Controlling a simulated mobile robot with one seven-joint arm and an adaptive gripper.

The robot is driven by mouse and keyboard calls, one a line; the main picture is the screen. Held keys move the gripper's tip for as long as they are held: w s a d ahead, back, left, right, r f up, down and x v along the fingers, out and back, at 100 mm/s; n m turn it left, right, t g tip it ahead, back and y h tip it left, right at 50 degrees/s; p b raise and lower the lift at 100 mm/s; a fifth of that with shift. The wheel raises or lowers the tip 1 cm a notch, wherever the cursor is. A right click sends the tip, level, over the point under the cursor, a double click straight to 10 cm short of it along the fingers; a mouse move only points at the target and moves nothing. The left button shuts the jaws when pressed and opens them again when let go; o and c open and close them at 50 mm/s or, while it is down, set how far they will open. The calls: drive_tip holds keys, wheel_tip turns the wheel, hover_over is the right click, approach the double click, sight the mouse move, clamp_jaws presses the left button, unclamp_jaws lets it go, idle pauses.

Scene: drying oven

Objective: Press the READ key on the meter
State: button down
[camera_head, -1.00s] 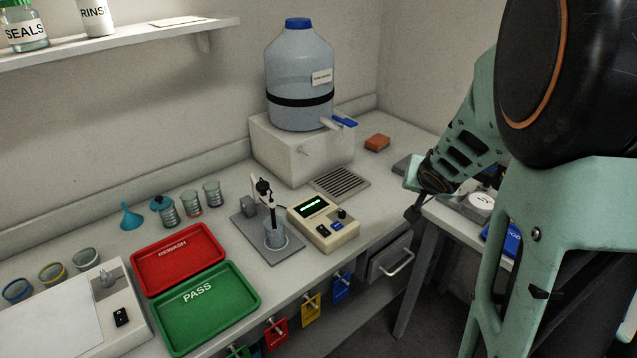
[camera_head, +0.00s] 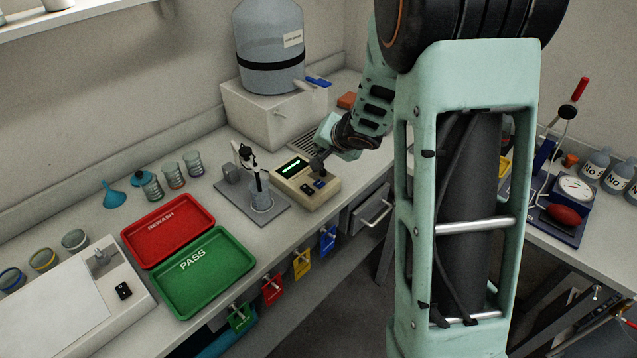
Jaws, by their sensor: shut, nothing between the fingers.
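The meter (camera_head: 301,193) is a small beige box on the bench, with a lit green display (camera_head: 295,166) and a few dark and blue keys on its sloped face. The key labels are too small to read. My gripper (camera_head: 318,168) is shut and empty. Its dark tips are over the right part of the meter's face, near the keys. I cannot tell whether they touch it. The tips hide the meter's right part, where a knob showed earlier.
Left of the meter stands a probe stand (camera_head: 255,178) with a beaker (camera_head: 261,200). Behind are a drain grille (camera_head: 304,141) and a large bottle (camera_head: 270,55) on a white block. Red (camera_head: 133,238) and green (camera_head: 161,289) trays lie to the left.

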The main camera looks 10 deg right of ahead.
sight(321, 185)
drive_tip(key=shift+f, duration=0.1)
wheel_tip(321, 185, down, 8)
drive_tip(key=b, duration=0.8)
drive_tip(key=shift+b, duration=0.35)
drive_tip(key=shift+f, duration=0.3)
drive_tip(key=shift+f, duration=0.1)
idle(0.5)
drive_tip(key=shift+f+b, duration=0.3)
drive_tip(key=shift+f, duration=0.5)
idle(0.8)
drive_tip(key=shift+r, duration=0.15)
drive_tip(key=shift+r+p, duration=0.75)
drive_tip(key=shift+p, duration=0.1)
drive_tip(key=shift+r, duration=0.1)
